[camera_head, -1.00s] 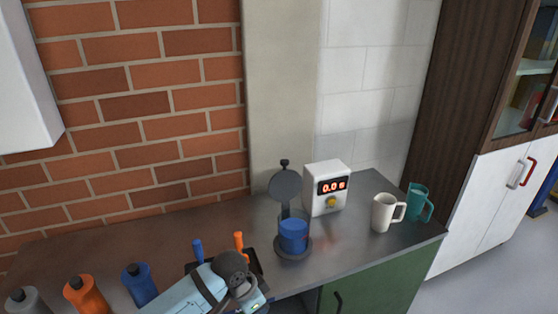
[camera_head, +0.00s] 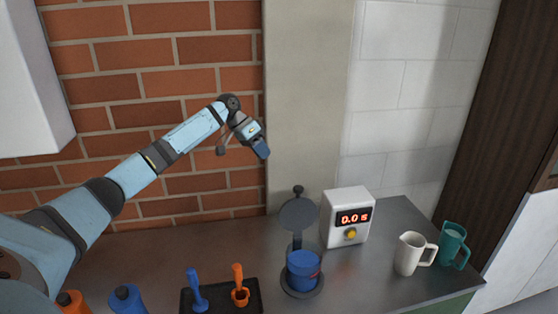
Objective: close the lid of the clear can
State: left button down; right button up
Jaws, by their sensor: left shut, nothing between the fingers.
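The clear can (camera_head: 302,272) stands on a dark round base on the counter and has blue contents. Its dark round lid (camera_head: 298,215) is tilted up and open behind the can, with a small black knob at its top edge. My left gripper (camera_head: 262,149) is shut and empty. It shows above and to the left of the lid, in front of the brick wall, apart from the lid. My right gripper is not in view.
A white timer box (camera_head: 347,217) reading 0.0 s stands right of the can. A white mug (camera_head: 409,254) and a teal mug (camera_head: 453,245) stand farther right. A black tray (camera_head: 222,304) with blue and orange tools lies left. Bottles (camera_head: 126,298) stand at lower left.

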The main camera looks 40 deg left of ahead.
pick_arm(q)
jog(key=w+d+f+p, duration=0.1)
jog(key=d+f+p, duration=0.2)
jog(key=d+f, duration=0.4)
jog(key=shift+w+d+f, duration=0.2)
jog(key=shift+d+f, duration=0.15)
jog(key=shift+d, duration=0.5)
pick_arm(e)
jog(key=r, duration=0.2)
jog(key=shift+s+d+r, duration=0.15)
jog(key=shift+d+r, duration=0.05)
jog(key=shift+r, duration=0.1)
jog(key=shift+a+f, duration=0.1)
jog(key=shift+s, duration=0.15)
